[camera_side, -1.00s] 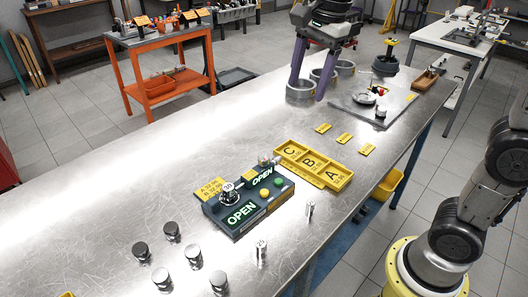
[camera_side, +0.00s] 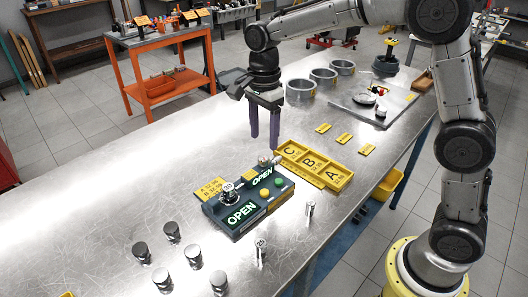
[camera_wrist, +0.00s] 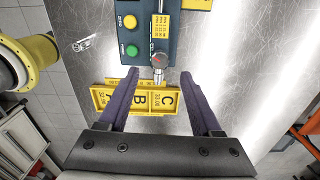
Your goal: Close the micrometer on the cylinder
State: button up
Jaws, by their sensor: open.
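The micrometer (camera_side: 248,205) is a dark teal bench unit with lit OPEN signs, a dial at its left end and a metal knob (camera_side: 264,161) at its far end. In the wrist view its body (camera_wrist: 134,62) is at the top, with the round red-marked knob (camera_wrist: 159,61) toward me. My gripper (camera_side: 264,142) is open and empty, fingers down, above and beyond the knob; in the wrist view the knob lies between the fingertips. Several metal cylinders (camera_side: 142,252) stand at the front left. I cannot tell whether one sits in the micrometer.
A yellow tray (camera_side: 335,180) with compartments C, B and A stands right of the micrometer, close below my fingers in the wrist view. A yellow card (camera_side: 212,188) lies behind the micrometer. Several metal rings (camera_side: 300,90) stand at the back. The left of the table is clear.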

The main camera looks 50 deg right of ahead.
aim_at(264, 157)
notch_tip(264, 157, down, 6)
jog(key=shift+r, duration=0.1)
dwell(0.4)
grip_shut()
